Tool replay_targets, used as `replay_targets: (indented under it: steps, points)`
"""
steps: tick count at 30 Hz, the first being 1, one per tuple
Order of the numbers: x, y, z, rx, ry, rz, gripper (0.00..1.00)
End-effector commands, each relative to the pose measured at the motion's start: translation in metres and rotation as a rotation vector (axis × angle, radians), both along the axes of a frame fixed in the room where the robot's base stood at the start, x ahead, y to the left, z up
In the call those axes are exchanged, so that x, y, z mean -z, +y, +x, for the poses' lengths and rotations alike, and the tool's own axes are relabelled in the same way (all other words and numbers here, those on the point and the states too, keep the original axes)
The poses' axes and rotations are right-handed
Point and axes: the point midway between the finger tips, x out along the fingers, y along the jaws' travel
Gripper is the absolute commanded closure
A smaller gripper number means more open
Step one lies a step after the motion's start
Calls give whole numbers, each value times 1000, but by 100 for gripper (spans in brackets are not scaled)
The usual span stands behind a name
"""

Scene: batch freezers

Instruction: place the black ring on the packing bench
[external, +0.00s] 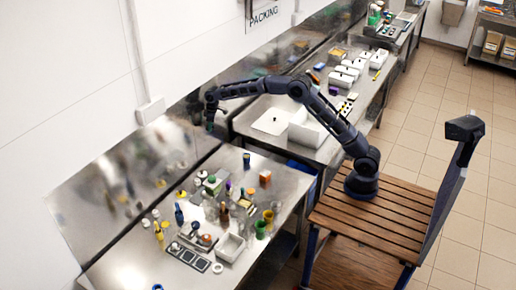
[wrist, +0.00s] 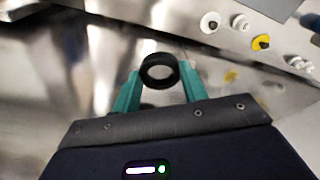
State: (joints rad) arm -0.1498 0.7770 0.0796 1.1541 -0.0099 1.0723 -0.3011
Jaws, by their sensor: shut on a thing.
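My gripper (wrist: 160,88) is shut on the black ring (wrist: 145,74), which sits between the teal fingertips in the wrist view. In the external view my gripper (external: 210,122) hangs at the end of the outstretched arm, near the wall, around the gap between the two steel benches. The ring is too small to make out there. The nearer bench (external: 285,181) carries many small items.
Bottles and jars crowd the nearer bench, with a white tray (external: 230,247) among them. A white bin (external: 312,132) stands on the farther bench beside a white square sheet (external: 272,121). A steel splashback runs behind both benches. White pieces and a yellow one (wrist: 261,42) lie upper right in the wrist view.

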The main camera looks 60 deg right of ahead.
Motion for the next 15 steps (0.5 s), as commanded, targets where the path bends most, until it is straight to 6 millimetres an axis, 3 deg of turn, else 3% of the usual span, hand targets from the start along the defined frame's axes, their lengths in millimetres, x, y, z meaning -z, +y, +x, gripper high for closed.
replay_targets:
  steps: [1, 3, 15]
  points:
    - [-2, -21, 2, 20, -1, 0, 79]
    - [-3, -46, 5, 41, -2, 1, 79]
    - [-7, -180, 4, 158, -2, 0, 79]
